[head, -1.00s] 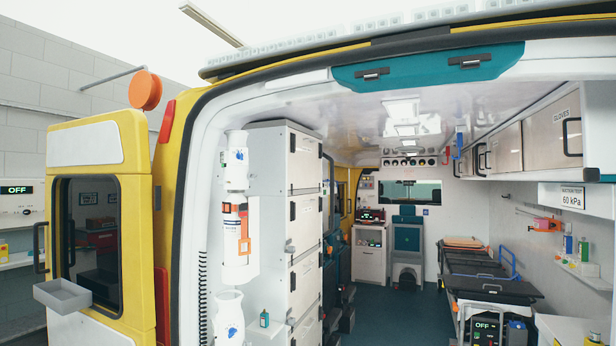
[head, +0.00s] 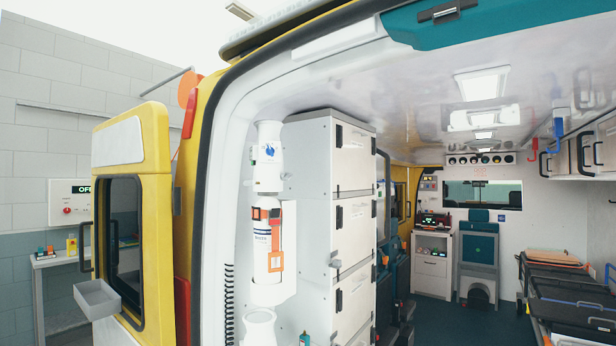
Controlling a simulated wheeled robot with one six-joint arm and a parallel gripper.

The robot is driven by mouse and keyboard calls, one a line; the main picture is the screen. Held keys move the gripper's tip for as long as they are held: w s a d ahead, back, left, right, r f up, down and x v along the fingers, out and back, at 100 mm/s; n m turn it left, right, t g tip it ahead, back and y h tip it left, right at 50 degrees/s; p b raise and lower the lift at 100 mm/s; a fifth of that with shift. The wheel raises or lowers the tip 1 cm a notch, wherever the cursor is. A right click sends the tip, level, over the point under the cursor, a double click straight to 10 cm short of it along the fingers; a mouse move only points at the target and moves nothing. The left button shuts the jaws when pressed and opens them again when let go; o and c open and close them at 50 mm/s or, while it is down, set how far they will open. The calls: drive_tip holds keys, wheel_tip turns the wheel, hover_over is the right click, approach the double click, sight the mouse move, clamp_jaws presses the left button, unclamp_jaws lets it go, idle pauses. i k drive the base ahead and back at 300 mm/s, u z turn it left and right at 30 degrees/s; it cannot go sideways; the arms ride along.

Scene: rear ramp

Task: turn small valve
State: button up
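I see no part clearly recognisable as the small valve. A white gas cylinder (head: 268,240) with an orange strap and buckle stands upright in a white holder just inside the left door frame. A white cap-like cover (head: 267,160) with a blue mark sits above it and hides the cylinder's top. A second white rounded piece (head: 259,328) is below, cut by the bottom edge. A small dark green bottle (head: 304,339) is beside it at the bottom edge. My gripper is not in view.
The open yellow rear door (head: 157,225) with a grey tray (head: 97,298) stands at the left. White cabinets (head: 335,160) rise right of the cylinder. A stretcher (head: 570,300) is at the right. Dark floor (head: 440,322) runs inside. A wall box (head: 72,203) hangs at the far left.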

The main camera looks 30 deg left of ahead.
sight(284, 176)
drive_tip(key=u, duration=0.3)
drive_tip(key=i, duration=1.25)
drive_tip(key=u, duration=0.65)
